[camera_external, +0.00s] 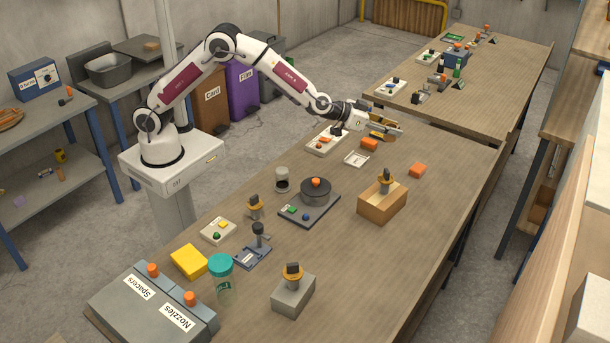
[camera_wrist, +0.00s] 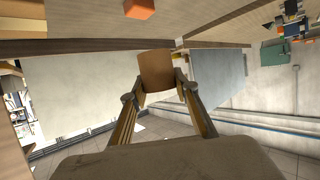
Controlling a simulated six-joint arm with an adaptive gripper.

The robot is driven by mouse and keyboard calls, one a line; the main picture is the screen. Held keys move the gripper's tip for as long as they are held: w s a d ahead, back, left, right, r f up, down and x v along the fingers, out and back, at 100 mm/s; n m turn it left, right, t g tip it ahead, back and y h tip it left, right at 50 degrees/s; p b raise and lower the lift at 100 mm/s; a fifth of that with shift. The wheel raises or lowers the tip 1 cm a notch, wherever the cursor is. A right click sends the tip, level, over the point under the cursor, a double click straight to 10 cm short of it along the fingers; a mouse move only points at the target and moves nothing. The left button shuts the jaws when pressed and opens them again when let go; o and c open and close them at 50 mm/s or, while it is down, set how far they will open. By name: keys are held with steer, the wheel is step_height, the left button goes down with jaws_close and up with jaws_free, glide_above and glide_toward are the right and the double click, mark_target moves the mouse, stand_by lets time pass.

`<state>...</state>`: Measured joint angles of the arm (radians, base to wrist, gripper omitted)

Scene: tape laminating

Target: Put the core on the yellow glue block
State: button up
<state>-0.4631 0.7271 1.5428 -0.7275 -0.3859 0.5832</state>
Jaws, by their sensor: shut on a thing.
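My gripper (camera_external: 388,128) is held out sideways over the far end of the workbench. In the wrist view its two fingers (camera_wrist: 160,90) are shut on a brown core (camera_wrist: 157,68). The core sits between the fingertips and looks clear of any surface. It is too small and partly hidden to make out well in the external view. The yellow glue block (camera_external: 188,261) lies flat on the near left part of the bench, far from my gripper. It does not show in the wrist view.
A black turntable device (camera_external: 315,193), a wooden box (camera_external: 382,203) and a grey block (camera_external: 293,294) stand on the bench. The right front of the bench is clear.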

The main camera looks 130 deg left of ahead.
step_height(320, 180, up, 5)
steer(key=shift+r, duration=0.1)
steer(key=d+m+t+h, duration=0.2)
steer(key=d+m+h, duration=0.2)
steer(key=d, duration=3.7)
steer(key=s+d+m+t+h, duration=0.1)
steer(key=s+d, duration=0.4)
steer(key=d, duration=0.4)
steer(key=s+d+m+h, duration=0.1)
steer(key=s+d, duration=0.3)
steer(key=d, duration=0.5)
steer(key=s+d+m+h, duration=0.2)
steer(key=s+d+h, duration=0.1)
steer(key=s+d, duration=1)
step_height(320, 180, down, 5)
steer(key=s+a, duration=0.2)
steer(key=shift+f, duration=0.2)
steer(key=shift+f, duration=2.95)
